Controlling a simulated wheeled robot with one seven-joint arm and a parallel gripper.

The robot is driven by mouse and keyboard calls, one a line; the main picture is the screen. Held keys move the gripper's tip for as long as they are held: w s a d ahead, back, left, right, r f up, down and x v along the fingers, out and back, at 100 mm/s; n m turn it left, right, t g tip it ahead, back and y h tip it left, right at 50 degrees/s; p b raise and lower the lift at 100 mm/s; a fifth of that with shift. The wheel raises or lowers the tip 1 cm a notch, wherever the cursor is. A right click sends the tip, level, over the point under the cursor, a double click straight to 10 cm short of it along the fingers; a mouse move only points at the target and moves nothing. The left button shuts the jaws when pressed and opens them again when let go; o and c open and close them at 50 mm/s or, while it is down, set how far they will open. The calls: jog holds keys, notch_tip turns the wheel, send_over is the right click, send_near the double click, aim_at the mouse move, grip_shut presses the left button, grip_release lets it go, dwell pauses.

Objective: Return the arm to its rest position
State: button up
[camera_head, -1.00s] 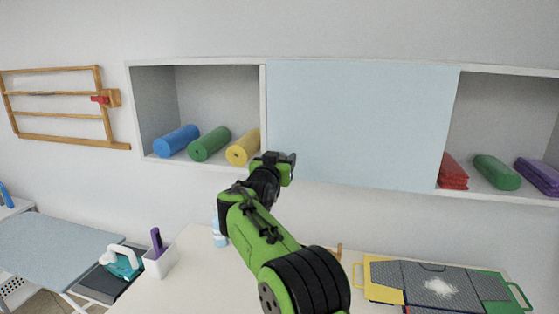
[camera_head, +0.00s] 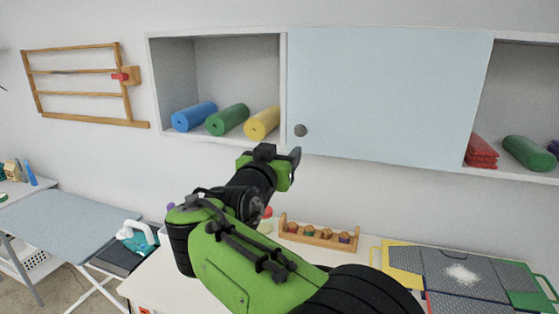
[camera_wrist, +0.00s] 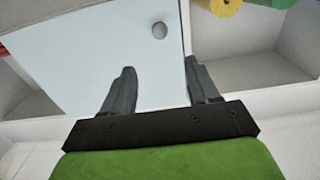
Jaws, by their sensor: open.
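My gripper (camera_wrist: 158,92) is open, with its two dark fingers apart and nothing between them in the wrist view. In the head view my gripper (camera_head: 277,156) is at the end of my green and black arm, in front of the wall just below the cabinet. The light blue sliding door (camera_head: 390,95) of the cabinet has a round grey knob (camera_head: 300,130) close above my gripper. The door (camera_wrist: 100,50) and the knob (camera_wrist: 159,30) also show in the wrist view, beyond the fingers.
The left cubby holds blue (camera_head: 194,116), green (camera_head: 227,119) and yellow (camera_head: 262,122) rolls. My arm hides part of the white table (camera_head: 165,280).

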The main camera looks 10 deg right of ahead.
jog(key=shift+d, duration=0.1)
jog(key=s+d+f+n+g+y, duration=0.1)
jog(key=s+d+f+g+y, duration=0.1)
jog(key=s+d+f, duration=0.3)
jog(key=s+d+f+n+g+y, duration=0.1)
jog(key=s+d+f+g+y, duration=0.2)
jog(key=s, duration=0.5)
jog(key=s+a+f+n+g+y, duration=0.2)
jog(key=s+f, duration=0.4)
jog(key=s, duration=0.4)
jog(key=s+a+f+n+g+y, duration=0.1)
jog(key=s+f+g, duration=0.2)
jog(key=s+f, duration=0.4)
jog(key=s, duration=0.3)
jog(key=shift+s+a+f+n+y, duration=0.15)
jog(key=shift+s+a+n+y, duration=0.2)
jog(key=shift+s+n+y, duration=0.05)
